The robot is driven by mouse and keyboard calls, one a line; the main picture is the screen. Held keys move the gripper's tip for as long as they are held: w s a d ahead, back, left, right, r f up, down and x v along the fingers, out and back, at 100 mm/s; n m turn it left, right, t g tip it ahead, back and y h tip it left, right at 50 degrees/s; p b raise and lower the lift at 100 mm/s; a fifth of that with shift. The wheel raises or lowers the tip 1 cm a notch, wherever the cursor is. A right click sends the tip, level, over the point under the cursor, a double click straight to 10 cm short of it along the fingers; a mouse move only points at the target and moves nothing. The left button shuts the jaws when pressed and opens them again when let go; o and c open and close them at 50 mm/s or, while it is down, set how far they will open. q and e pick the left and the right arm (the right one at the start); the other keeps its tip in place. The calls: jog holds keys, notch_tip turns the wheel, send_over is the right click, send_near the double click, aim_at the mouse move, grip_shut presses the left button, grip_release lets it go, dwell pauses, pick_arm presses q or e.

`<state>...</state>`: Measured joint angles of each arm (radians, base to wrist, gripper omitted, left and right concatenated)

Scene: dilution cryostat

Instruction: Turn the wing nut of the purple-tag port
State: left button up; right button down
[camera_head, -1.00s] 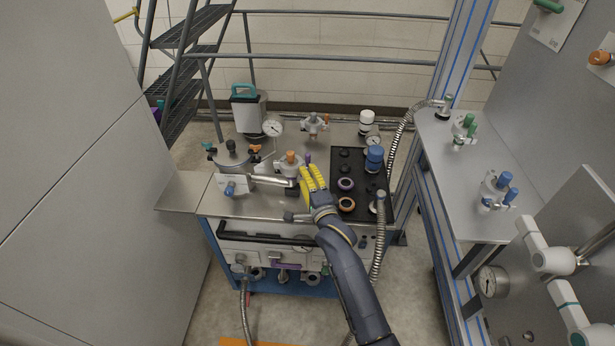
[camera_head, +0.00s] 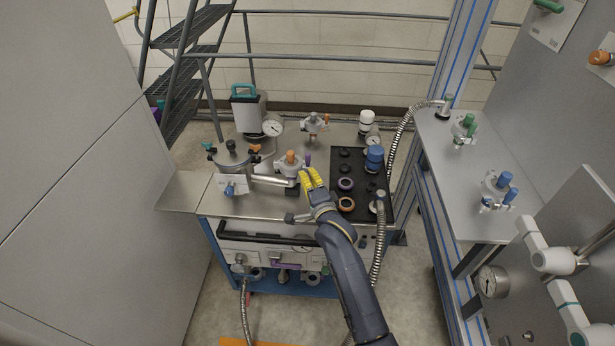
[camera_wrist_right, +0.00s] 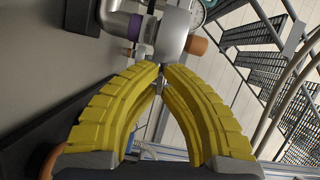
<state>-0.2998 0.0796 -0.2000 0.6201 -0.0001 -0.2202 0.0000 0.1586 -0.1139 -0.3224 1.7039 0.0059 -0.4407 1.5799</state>
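The purple tag (camera_head: 307,159) stands on a silver port on the cart top, beside an orange knob (camera_head: 291,157). In the right wrist view the purple tag (camera_wrist_right: 136,28) is at upper left, the orange part (camera_wrist_right: 197,46) at right, and the silver clamp body (camera_wrist_right: 172,44) between them. My right gripper (camera_head: 306,174) reaches the port from the front right. In the wrist view the yellow fingertips of my right gripper (camera_wrist_right: 162,72) come together just below the clamp body, around a thin metal piece, seemingly the wing nut. The fingertips mostly hide it. My left gripper is not in view.
A black mat (camera_head: 360,162) with purple, orange and blue-topped fittings lies right of the port. A metal pipe (camera_head: 270,180) and a white card (camera_head: 231,186) are to its left. A gauge (camera_head: 273,128) and a silver fitting (camera_head: 314,124) stand behind. A flexible hose (camera_head: 380,240) hangs at right.

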jog(key=shift+n, duration=0.4)
jog(key=c, duration=1.6)
grip_release()
jog(key=v, duration=1.2)
jog(key=shift+r, duration=0.15)
